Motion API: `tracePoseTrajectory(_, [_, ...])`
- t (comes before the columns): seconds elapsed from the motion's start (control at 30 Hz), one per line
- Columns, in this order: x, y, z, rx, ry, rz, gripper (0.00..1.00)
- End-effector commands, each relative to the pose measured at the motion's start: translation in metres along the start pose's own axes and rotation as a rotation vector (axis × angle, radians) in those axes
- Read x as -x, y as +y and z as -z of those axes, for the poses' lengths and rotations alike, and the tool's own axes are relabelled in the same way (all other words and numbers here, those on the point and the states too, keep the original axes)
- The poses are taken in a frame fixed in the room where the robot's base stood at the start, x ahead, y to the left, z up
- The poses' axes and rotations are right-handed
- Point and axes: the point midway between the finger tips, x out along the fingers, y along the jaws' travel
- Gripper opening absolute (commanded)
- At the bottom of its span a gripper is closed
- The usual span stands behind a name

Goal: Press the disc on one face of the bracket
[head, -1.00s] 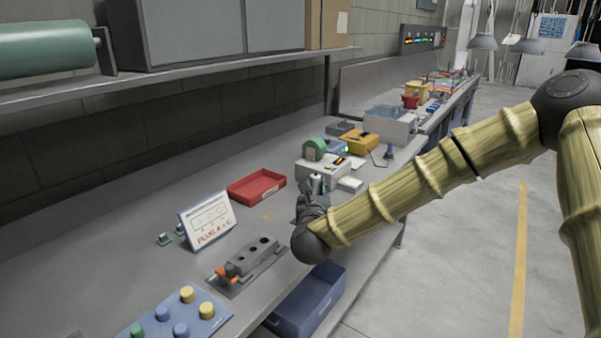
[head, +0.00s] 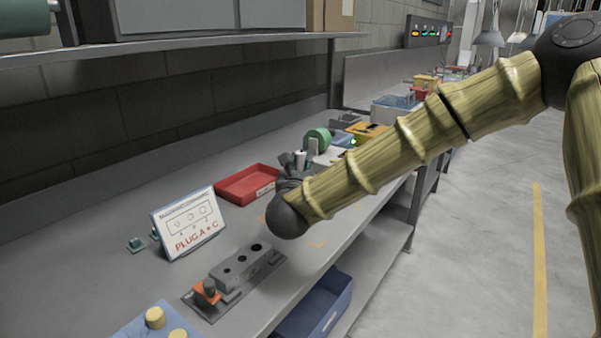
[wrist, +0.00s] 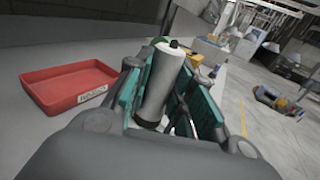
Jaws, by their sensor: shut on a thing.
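My gripper (head: 290,165) is shut on a white cylinder (wrist: 160,84) with a dark tip. The wrist view shows the cylinder between the teal finger pads (wrist: 128,82), tilted slightly in that picture. In the head view the cylinder (head: 301,158) shows just beyond my wrist, above the bench and close to the right end of the red tray. A grey block (head: 240,266) with several dark holes stands on a dark plate nearer the camera, with an orange part (head: 205,292) at its left end. I cannot tell which thing is the bracket, and I make out no disc.
The red tray (head: 222,198) lies beside my gripper. A sign reading "PLUG A + C" (head: 190,222) leans left of the block. A blue bin (head: 338,290) sits below the bench edge. A green roll (head: 318,138) and yellow items stand beyond. Open floor is at right.

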Motion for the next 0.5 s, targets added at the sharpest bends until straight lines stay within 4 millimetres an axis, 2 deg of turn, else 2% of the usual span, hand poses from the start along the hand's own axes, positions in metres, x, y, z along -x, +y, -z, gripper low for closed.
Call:
tracePoseTrajectory(0.17, [0.000, -0.001, 0.006, 0.000, 0.000, 0.001, 0.08])
tracePoseTrajectory(0.5, [0.000, 0.000, 0.031, 0.001, 0.001, 0.000, 0.08])
